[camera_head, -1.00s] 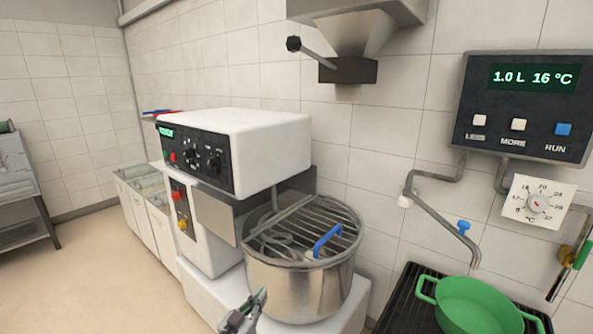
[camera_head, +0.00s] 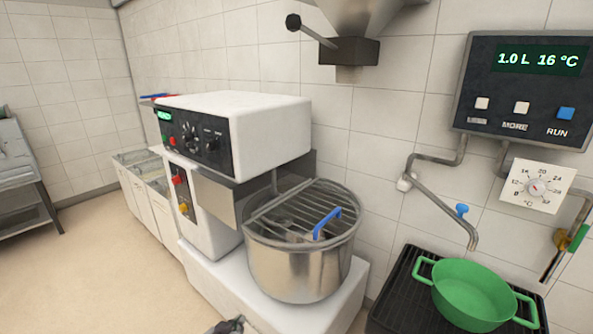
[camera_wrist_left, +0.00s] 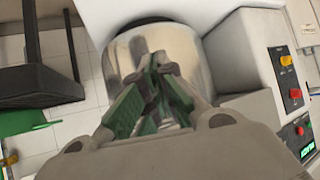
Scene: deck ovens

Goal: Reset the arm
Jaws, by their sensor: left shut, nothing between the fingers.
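My left gripper (camera_head: 232,326) shows only as a small dark tip at the bottom edge of the head view, in front of the mixer's white base. In the left wrist view its green-padded fingers (camera_wrist_left: 158,85) are shut with nothing between them. They point toward the steel mixing bowl (camera_wrist_left: 185,50), which lies beyond them. In the head view the bowl (camera_head: 300,272) sits on the mixer under a wire guard with a blue handle (camera_head: 327,222). My right gripper is not in view.
The white mixer (camera_head: 245,120) stands against the tiled wall. A green pot (camera_head: 472,292) stands on a black grate (camera_head: 398,300) below a bent tap (camera_head: 440,202). A water panel (camera_head: 525,90) reads 1.0 L, 16 °C. A hopper (camera_head: 350,50) hangs above. Open floor lies at left.

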